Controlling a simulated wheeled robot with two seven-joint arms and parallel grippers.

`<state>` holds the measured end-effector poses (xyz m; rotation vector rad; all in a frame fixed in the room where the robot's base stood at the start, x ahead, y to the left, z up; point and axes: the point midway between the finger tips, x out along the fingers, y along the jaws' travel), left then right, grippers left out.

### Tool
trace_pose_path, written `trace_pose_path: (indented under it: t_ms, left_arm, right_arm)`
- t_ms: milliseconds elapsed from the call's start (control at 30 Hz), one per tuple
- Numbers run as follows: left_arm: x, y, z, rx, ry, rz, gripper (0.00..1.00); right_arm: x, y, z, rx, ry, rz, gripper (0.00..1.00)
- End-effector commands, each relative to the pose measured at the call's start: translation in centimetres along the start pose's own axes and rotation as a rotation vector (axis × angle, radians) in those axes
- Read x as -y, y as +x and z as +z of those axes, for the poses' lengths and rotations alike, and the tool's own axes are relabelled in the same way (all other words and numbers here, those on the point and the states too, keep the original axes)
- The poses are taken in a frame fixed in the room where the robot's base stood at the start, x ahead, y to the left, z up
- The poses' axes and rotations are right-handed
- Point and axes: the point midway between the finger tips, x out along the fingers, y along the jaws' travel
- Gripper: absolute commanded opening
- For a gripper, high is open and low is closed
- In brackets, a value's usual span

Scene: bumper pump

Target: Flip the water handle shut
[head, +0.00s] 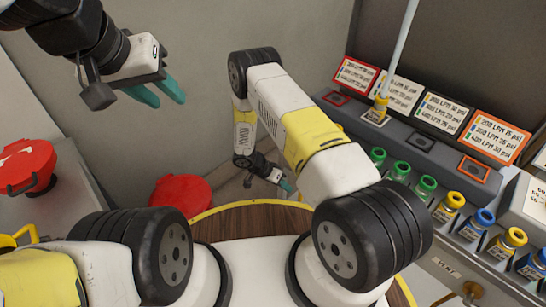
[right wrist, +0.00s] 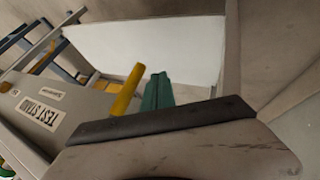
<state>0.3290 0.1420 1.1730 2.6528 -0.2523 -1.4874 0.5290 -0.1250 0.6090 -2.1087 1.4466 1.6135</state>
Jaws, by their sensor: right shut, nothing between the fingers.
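A yellow bar (right wrist: 127,90) stands up beside the test stand in the right wrist view. It looks like a handle, but I cannot tell for sure that it is the water handle. My right gripper (right wrist: 157,92) shows its teal fingers together, shut and empty, just right of the yellow bar. I cannot tell whether they touch it. In the head view my right gripper (head: 286,185) is low, beyond the wooden top, and small. My left gripper (head: 162,92) is raised at the upper left, its teal fingers apart and empty.
A panel with coloured couplings (head: 455,200) and pressure labels (head: 397,92) runs along the right. A red round part (head: 180,194) lies on the floor side, and a red lidded part (head: 28,165) is at the left. A labelled test stand (right wrist: 45,115) fills the wrist view's left.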

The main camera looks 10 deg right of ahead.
Motion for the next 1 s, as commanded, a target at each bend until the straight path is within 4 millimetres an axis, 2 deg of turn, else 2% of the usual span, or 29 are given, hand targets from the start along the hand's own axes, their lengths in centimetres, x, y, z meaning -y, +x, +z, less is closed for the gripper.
trace_pose_path:
  t_ms: [100, 233, 733, 1000]
  left_arm:
    - [0.0, 0.0, 0.0, 0.0, 0.0, 0.0, 0.36]
    - [0.0, 0.0, 0.0, 0.0, 0.0, 0.0, 0.36]
    - [0.0, 0.0, 0.0, 0.0, 0.0, 0.0, 0.36]
    - [0.0, 0.0, 0.0, 0.0, 0.0, 0.0, 0.36]
  right_arm:
    - [-1.4, 0.6, -0.1, 0.001, 0.0, -0.001, 0.0]
    - [-2.2, 1.0, -0.1, 0.0, 0.001, -0.001, 0.0]
    - [-2.4, 1.2, 0.0, 0.0, -0.002, 0.004, 0.0]
    - [-3.2, 1.7, 0.6, -0.003, -0.046, 0.086, 0.0]
